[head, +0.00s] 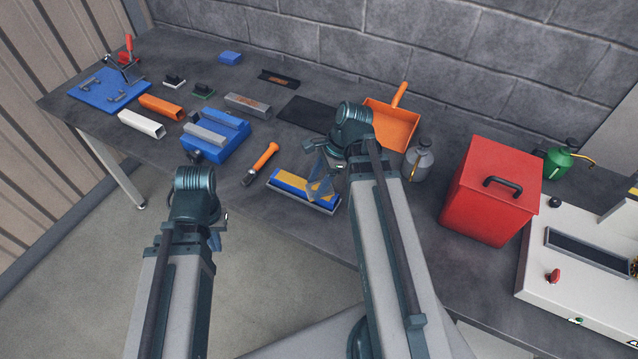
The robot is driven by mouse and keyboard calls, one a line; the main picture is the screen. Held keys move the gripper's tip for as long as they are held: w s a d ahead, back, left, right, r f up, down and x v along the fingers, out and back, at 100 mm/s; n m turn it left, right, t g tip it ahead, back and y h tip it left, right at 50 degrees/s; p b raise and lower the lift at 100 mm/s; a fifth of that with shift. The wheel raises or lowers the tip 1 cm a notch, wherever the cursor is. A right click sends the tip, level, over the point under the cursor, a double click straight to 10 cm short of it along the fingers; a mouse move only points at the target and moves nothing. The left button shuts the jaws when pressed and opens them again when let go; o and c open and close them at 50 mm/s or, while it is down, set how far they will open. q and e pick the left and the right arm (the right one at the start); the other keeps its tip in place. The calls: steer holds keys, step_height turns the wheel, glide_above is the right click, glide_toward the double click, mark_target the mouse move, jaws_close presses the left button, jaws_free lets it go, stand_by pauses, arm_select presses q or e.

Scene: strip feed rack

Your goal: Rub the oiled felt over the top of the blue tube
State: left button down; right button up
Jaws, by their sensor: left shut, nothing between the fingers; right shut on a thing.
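A long blue piece (287,188) with a yellow upper face, likely the blue tube, lies at the table's front edge on a grey base. My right gripper (320,188) points down over its right half. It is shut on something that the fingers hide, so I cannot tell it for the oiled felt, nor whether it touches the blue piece. My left gripper (216,238) is shut and empty, in front of the table edge; its fingers are mostly hidden behind my arm.
An orange-handled tool (262,160) lies just left of the blue piece. Behind are a blue fixture (232,142), a black mat (306,114) and an orange dustpan (394,126). A grey oil can (418,162) and a red bin (480,195) stand to the right.

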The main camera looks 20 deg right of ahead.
steer(key=shift+w+a, duration=1.1)
steer(key=shift+w, duration=0.3)
steer(key=shift+w+a, duration=0.7)
steer(key=shift+w, duration=0.2)
steer(key=shift+w+a, duration=0.65)
steer(key=shift+w, duration=0.25)
steer(key=shift+w+a, duration=0.1)
steer(key=shift+w+a, duration=1)
steer(key=shift+w, duration=0.15)
